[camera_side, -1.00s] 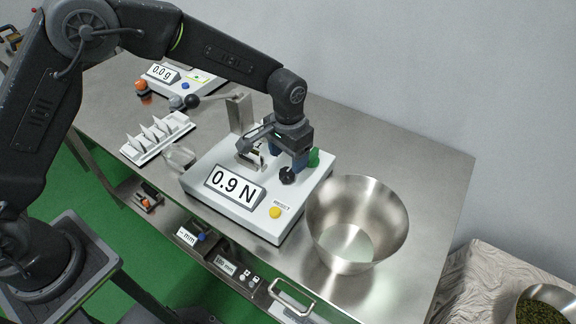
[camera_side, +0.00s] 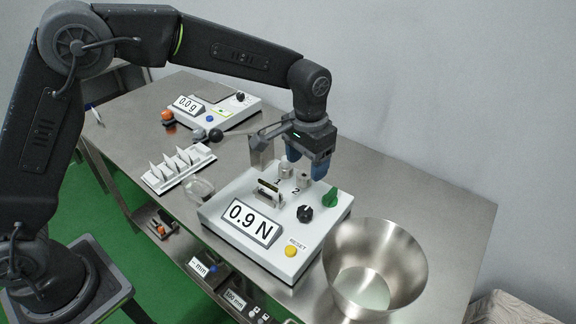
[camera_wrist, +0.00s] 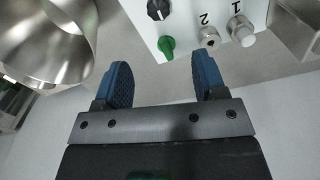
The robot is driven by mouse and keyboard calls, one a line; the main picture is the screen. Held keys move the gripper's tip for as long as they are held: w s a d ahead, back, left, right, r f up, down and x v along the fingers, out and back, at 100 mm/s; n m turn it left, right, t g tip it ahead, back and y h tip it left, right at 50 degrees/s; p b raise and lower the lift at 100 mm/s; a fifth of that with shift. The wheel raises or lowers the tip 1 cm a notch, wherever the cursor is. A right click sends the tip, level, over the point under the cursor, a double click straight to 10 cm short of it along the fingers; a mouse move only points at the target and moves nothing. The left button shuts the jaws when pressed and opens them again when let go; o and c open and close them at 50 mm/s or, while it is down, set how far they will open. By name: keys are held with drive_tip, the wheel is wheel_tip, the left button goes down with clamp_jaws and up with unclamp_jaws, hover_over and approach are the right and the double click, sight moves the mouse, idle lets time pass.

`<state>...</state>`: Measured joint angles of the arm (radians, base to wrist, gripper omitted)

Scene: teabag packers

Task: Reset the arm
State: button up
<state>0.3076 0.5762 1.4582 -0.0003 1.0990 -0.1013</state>
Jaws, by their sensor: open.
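My gripper (camera_side: 306,166) is above the back right of the white force tester (camera_side: 222,212), in the side view. Its blue fingers are apart with nothing between them. In the wrist view my gripper (camera_wrist: 163,82) shows both blue fingers spread, with the tester's edge just beyond them. Two metal posts marked 1 and 2 (camera_side: 303,180) stand near the back.
A steel bowl (camera_side: 408,262) stands right of the tester. A scale (camera_side: 240,107) reading 0.0 g, a white rack (camera_side: 160,183) of teabags and a clear dish (camera_side: 199,191) are to the left. The table (camera_side: 440,205) is bare at the back right.

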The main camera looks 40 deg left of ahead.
drive_tip(key=s+a+r+n+t, duration=0.1)
drive_tip(key=s+a+r+t, duration=0.2)
drive_tip(key=s+a+r, duration=0.8)
drive_tip(key=s+a+n+t, duration=0.1)
drive_tip(key=s+a, duration=0.3)
drive_tip(key=s, duration=1)
drive_tip(key=shift+s+t, duration=0.35)
drive_tip(key=shift+t, duration=0.45)
